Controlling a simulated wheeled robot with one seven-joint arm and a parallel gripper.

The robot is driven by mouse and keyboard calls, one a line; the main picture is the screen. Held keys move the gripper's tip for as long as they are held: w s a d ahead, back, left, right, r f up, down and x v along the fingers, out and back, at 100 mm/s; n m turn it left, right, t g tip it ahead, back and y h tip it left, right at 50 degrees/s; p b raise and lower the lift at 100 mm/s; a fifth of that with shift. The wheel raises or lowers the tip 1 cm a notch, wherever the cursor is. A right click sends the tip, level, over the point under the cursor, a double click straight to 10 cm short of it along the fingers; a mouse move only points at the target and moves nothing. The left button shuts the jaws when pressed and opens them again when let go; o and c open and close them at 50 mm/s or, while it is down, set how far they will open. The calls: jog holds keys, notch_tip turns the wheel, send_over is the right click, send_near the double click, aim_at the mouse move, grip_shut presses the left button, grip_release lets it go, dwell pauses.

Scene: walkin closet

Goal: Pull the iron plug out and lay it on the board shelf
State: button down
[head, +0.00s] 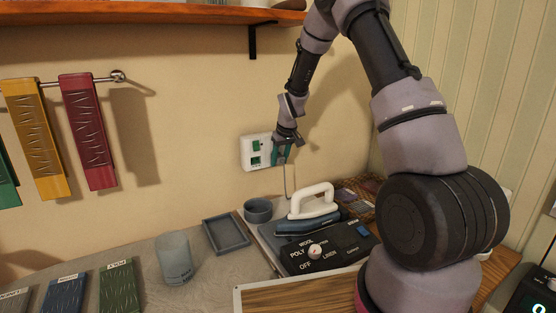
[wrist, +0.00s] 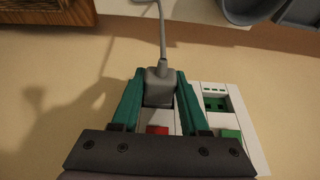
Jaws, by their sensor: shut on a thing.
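My gripper (head: 279,158) is at the wall socket plate (head: 249,164), at its right side. In the wrist view the green fingers of my gripper (wrist: 160,77) are shut on the grey iron plug (wrist: 160,90), one on each side. The plug's grey cord (wrist: 162,35) runs away from the plate; in the head view the cord (head: 286,184) hangs toward the iron. The plug is in front of the left part of the white plate (wrist: 247,135); how far it sits in is hidden. I cannot tell which surface is the board shelf.
A dark dial panel (head: 335,250) lies before the iron. A small dark bowl (head: 258,210), a grey tray (head: 227,236) and a grey cup (head: 175,258) stand to the left. A wood-grained panel (head: 300,299) is at the front. A wooden shelf (head: 150,11) runs above.

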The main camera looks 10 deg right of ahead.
jog(key=shift+s+d, duration=0.1)
jog(key=shift+s, duration=0.3)
jog(key=shift+s+d, duration=0.25)
jog(key=shift+s, duration=0.55)
jog(key=shift+s+d, duration=0.3)
jog(key=shift+s, duration=0.55)
jog(key=shift+s+d, duration=0.25)
jog(key=shift+s, duration=0.55)
